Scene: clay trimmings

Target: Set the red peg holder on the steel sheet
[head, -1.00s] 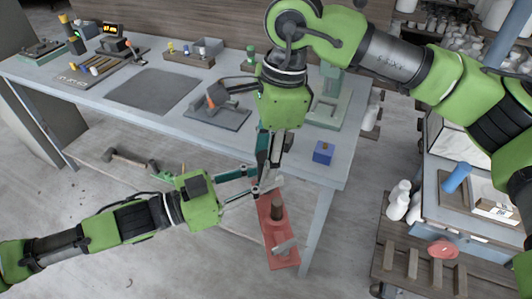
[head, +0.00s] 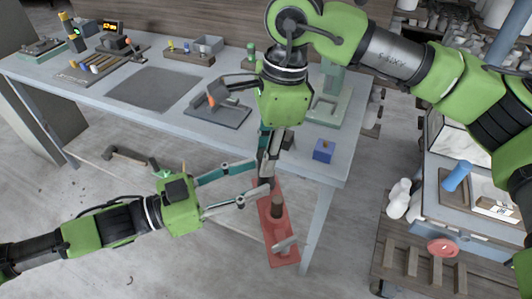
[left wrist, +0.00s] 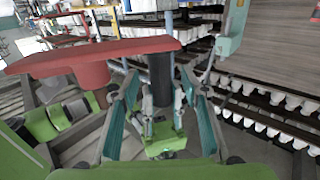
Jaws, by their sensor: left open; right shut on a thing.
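The red peg holder (head: 279,240) is a long red plate with a brown peg and a pale grey piece on it. It hangs in front of the table's front edge, clear of the tabletop. My right gripper (head: 267,176) points down and is shut on its upper end. My left gripper (head: 249,184) is open and empty, its fingertips just left of that end. In the left wrist view the red holder (left wrist: 110,57) lies across the upper left, beyond the open fingers. The steel sheet (head: 155,88) is a flat dark grey rectangle on the table, bare.
The table (head: 95,92) has a grey stand with an orange-tipped part (head: 217,105) right of the sheet. A blue block (head: 323,151) sits near the right corner. A hammer (head: 128,156) lies below.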

